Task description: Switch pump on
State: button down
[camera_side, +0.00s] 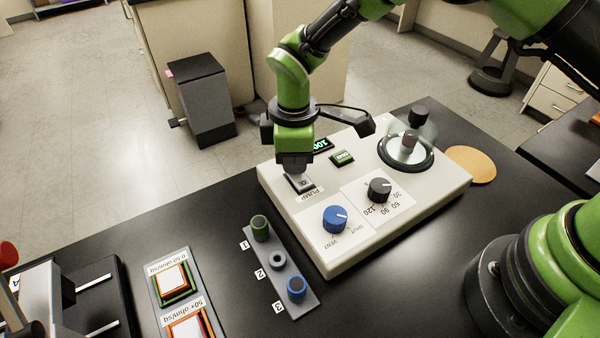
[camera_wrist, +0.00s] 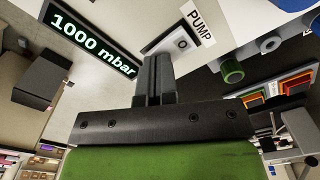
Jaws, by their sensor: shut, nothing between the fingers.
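The pump switch (camera_side: 301,185) is a small rocker in a dark frame on the light instrument box (camera_side: 340,252), beside a PUMP label. In the wrist view the switch (camera_wrist: 181,43) shows an "O" mark near the PUMP label (camera_wrist: 198,24), and part of it is hidden behind my fingers. My gripper (camera_side: 295,168) points down over the switch with its fingers shut and empty. In the wrist view the closed fingertips (camera_wrist: 154,62) overlap the switch's edge. I cannot tell whether they touch it. The pressure display (camera_wrist: 92,42) reads 1000 mbar.
A grey strip with numbered holders (camera_side: 268,243) and framed samples (camera_side: 174,277) lie to the left.

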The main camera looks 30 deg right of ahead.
jog(key=shift+f, duration=0.25)
jog(key=shift+r, duration=3.55)
jog(key=shift+d+r, duration=0.1)
jog(key=shift+r, duration=0.1)
jog(key=s+d+r+m+t+y, duration=0.1)
jog(key=s+d+r+m+t, duration=0.2)
jog(key=r, duration=0.5)
jog(key=s+d+r+m+y, duration=0.1)
jog(key=s+d+r+m, duration=0.25)
jog(key=d+r, duration=0.35)
jog(key=s+d+r+m+t, duration=0.1)
jog(key=s+d+m+t, duration=0.1)
jog(key=s+m, duration=0.3)
jog(key=s+d+r+m+t, duration=0.2)
jog(key=s+m, duration=0.2)
jog(key=s, duration=0.5)
jog(key=shift+s+d+r+m, duration=0.15)
jog(key=shift+d+r+m, duration=0.05)
jog(key=shift+d+m, duration=0.2)
